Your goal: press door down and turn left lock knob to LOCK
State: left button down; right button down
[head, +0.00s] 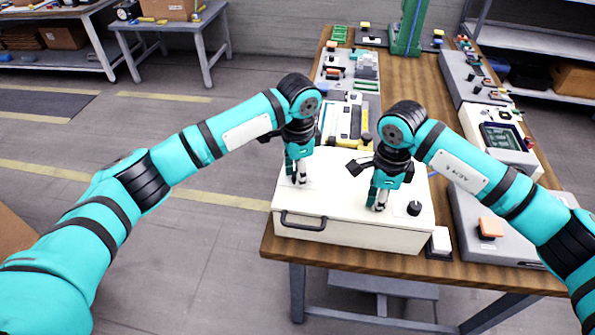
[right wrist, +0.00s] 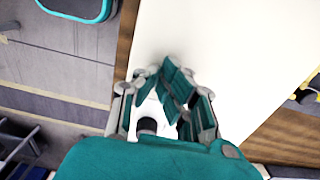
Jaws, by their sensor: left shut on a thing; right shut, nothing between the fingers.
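A white box with a flat lid, the door (head: 340,195), lies on the wooden table, with a dark handle (head: 303,220) at its front left. The lid looks closed. My left gripper (head: 299,181) points down at the lid's left part, shut on the left lock knob, which its fingers hide. My right gripper (head: 378,207) is shut and empty, fingertips down at the lid's front right; whether they touch cannot be told. A black right knob (head: 414,208) stands just right of it. In the right wrist view, a dark round knob (right wrist: 147,124) shows between the finger links.
A device with a yellow part (head: 345,118) stands behind the box. A small white block (head: 440,240) sits at the box's right. A grey panel with an orange block (head: 490,227) and a unit with a screen (head: 502,137) line the table's right side.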

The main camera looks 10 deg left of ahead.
pick_arm(q)
jog(key=m, duration=0.4)
jog(key=shift+m, duration=0.3)
pick_arm(e)
jog(key=shift+f, duration=0.15)
pick_arm(q)
jog(key=shift+m, duration=1.5)
jog(key=c, duration=1)
grip_release()
pick_arm(e)
jog(key=shift+s, duration=0.1)
pick_arm(q)
jog(key=r, duration=1.2)
jog(key=shift+s+a, duration=0.1)
jog(key=shift+s, duration=0.2)
